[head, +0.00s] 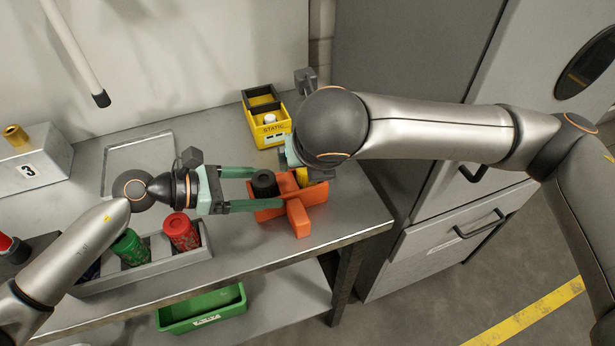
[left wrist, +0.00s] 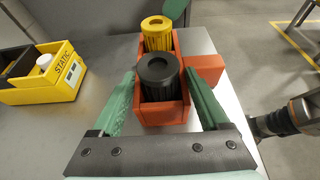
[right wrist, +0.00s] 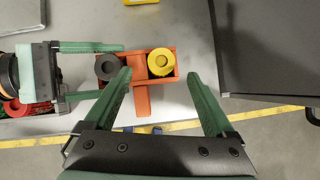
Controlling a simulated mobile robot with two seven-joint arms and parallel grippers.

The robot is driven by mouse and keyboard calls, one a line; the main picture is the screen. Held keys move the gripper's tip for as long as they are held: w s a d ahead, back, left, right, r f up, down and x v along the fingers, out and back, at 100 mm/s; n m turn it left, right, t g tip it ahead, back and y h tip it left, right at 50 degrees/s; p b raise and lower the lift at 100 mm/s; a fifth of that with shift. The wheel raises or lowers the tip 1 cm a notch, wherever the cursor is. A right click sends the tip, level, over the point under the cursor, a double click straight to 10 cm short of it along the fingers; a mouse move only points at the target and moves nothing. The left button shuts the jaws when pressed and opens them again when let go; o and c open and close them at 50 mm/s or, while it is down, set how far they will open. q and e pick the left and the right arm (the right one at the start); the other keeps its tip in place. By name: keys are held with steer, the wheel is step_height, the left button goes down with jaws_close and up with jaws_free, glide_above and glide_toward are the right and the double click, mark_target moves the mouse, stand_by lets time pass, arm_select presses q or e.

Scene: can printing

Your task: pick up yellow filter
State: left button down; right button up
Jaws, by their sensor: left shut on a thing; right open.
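The yellow filter (right wrist: 161,62) stands upright in one end of the orange holder (right wrist: 143,101), seen from above in the right wrist view. It also shows in the left wrist view (left wrist: 157,36), behind the black filter (left wrist: 158,78) in the same holder. My left gripper (head: 263,188) is shut on the orange holder, its fingers along both sides at the black filter's end. My right gripper (right wrist: 158,76) is open and empty above the holder, the yellow filter showing between its fingers. In the head view my right arm mostly hides that gripper and part of the yellow filter.
A yellow box marked STATIC (head: 270,138) stands behind the holder. A grey rack (head: 160,273) with green and red cans is at the bench's front left. A green bin (head: 203,311) sits on the shelf below. A grey cabinet (head: 420,55) stands on the right.

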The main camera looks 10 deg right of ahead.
steer(key=shift+x, duration=2.7)
steer(key=shift+w+d, duration=0.1)
jaws_close()
steer(key=shift+r, duration=0.1)
